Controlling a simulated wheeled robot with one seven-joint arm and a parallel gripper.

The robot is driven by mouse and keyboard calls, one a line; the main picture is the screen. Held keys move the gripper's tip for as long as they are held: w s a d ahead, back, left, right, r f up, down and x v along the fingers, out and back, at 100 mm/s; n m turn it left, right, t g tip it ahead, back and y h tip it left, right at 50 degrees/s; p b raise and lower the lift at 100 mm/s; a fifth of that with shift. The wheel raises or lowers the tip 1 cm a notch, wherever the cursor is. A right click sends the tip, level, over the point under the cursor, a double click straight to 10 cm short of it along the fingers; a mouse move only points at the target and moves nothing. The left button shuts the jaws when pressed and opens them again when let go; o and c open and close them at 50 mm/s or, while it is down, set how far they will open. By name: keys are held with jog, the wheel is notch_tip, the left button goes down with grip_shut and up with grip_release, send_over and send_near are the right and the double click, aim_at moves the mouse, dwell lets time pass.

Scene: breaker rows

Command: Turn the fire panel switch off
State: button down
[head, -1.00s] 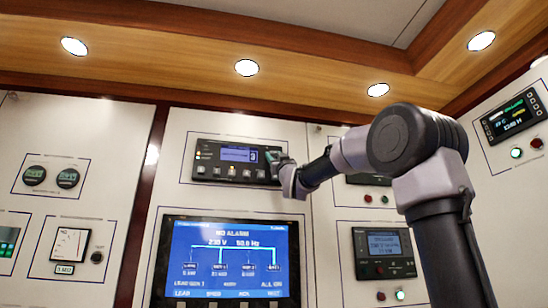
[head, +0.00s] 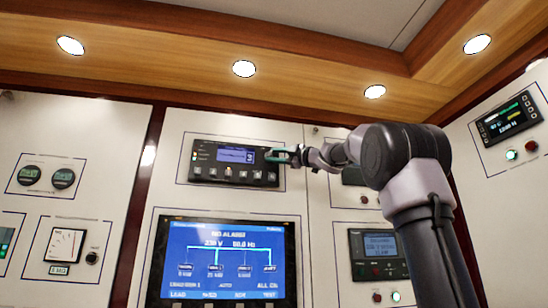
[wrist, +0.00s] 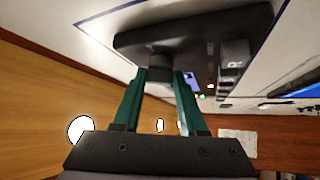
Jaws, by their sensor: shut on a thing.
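A black panel unit (head: 215,173) with a small lit screen and a row of buttons is set in the white wall, above a large blue display. My gripper (head: 274,155) is at its right end, with the green fingers reaching in from the right. In the wrist view, the fingers (wrist: 160,76) are closed around a small dark round knob (wrist: 159,67) that stands out from the unit's dark face. The fingers hide most of the knob, so its turn position cannot be told. No label naming the fire panel is readable.
The blue display (head: 228,262) reads "NO ALARM" below the unit. A smaller controller (head: 379,254) is on the wall to the right, partly beside my arm. Gauges (head: 64,245) are at the left. Wooden trim with round lights runs above.

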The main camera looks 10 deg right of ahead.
jog(key=n+g, duration=0.1)
jog(key=n+g+h, duration=0.1)
jog(key=n+g, duration=0.1)
jog(key=n, duration=0.1)
jog(key=shift+r+h, duration=0.3)
jog(key=shift+n, duration=0.3)
jog(key=shift+c, duration=2.3)
grip_release()
jog(key=shift+r, duration=0.1)
jog(key=v, duration=1.1)
jog(key=shift+r, duration=0.1)
